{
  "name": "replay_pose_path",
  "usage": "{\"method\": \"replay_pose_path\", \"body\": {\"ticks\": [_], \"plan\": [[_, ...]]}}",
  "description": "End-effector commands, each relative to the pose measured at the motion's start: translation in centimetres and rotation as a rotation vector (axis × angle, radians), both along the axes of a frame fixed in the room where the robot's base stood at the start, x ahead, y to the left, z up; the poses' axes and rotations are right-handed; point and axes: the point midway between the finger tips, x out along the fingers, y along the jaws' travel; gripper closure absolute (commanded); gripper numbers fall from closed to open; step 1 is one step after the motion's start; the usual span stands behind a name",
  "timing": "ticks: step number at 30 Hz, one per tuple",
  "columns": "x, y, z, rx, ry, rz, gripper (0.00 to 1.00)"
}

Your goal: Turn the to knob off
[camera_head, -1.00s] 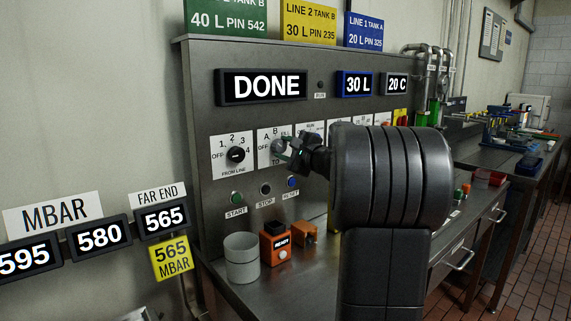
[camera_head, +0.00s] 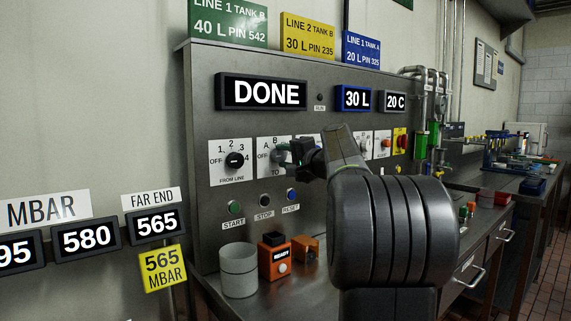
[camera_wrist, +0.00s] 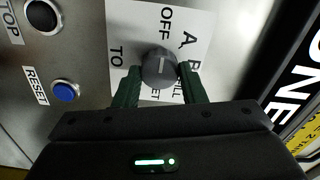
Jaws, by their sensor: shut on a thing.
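The TO knob (camera_wrist: 160,66) is a dark round dial on a white label plate (camera_wrist: 203,22) marked OFF, A, B and more. Its white pointer line is toward the OFF mark in the wrist view. My gripper (camera_wrist: 159,72) has its green fingers on either side of the knob and is shut on it. In the head view my gripper (camera_head: 287,155) is at the TO plate, and its fingers partly cover the knob there.
The FROM LINE knob (camera_head: 235,160) is just left. START (camera_head: 234,207), STOP (camera_head: 265,200) and RESET (camera_head: 291,195) buttons are below. A grey cup (camera_head: 239,270) and an orange READY box (camera_head: 274,257) stand on the bench. The display (camera_head: 262,92) reads DONE.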

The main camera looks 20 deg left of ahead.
Motion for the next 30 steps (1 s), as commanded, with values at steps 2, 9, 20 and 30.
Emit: {"method": "replay_pose_path", "body": {"ticks": [2, 9, 20, 30], "plan": [[0.00, 0.02, -0.22, -0.009, -0.010, 0.002, 0.86], [-0.01, 0.03, -0.14, -0.016, -0.022, 0.002, 0.86], [-0.01, 0.02, -0.13, -0.016, -0.022, 0.002, 0.43], [-0.11, -0.20, -0.03, -0.015, -0.023, 0.001, 0.41]]}}
